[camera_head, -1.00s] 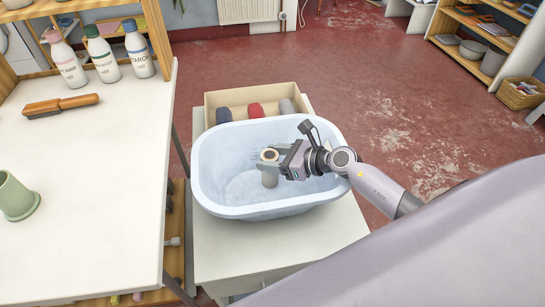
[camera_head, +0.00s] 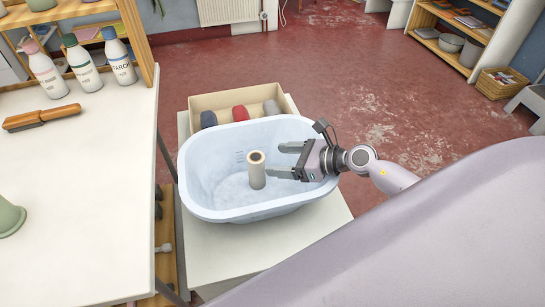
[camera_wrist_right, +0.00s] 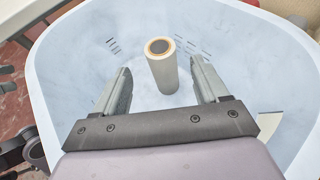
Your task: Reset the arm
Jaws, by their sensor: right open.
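My right gripper (camera_head: 288,159) is open over the right side of a pale blue tub (camera_head: 205,207). A cream cylinder, like a roll with a hollow top (camera_head: 257,170), stands upright inside the tub, to the left of the gripper. In the right wrist view the roll (camera_wrist_right: 162,70) stands beyond the two spread fingers (camera_wrist_right: 158,90), with nothing held between them. The near part of my right arm crosses the lower right. My left gripper is not in view.
The tub stands on a white stand (camera_head: 300,250), with a cardboard-coloured box (camera_head: 283,87) of rolled cloths behind it. At left, a white table (camera_head: 85,200) holds several bottles, a brush (camera_head: 41,117) and a green cup (camera_head: 10,217). Red floor is open at right.

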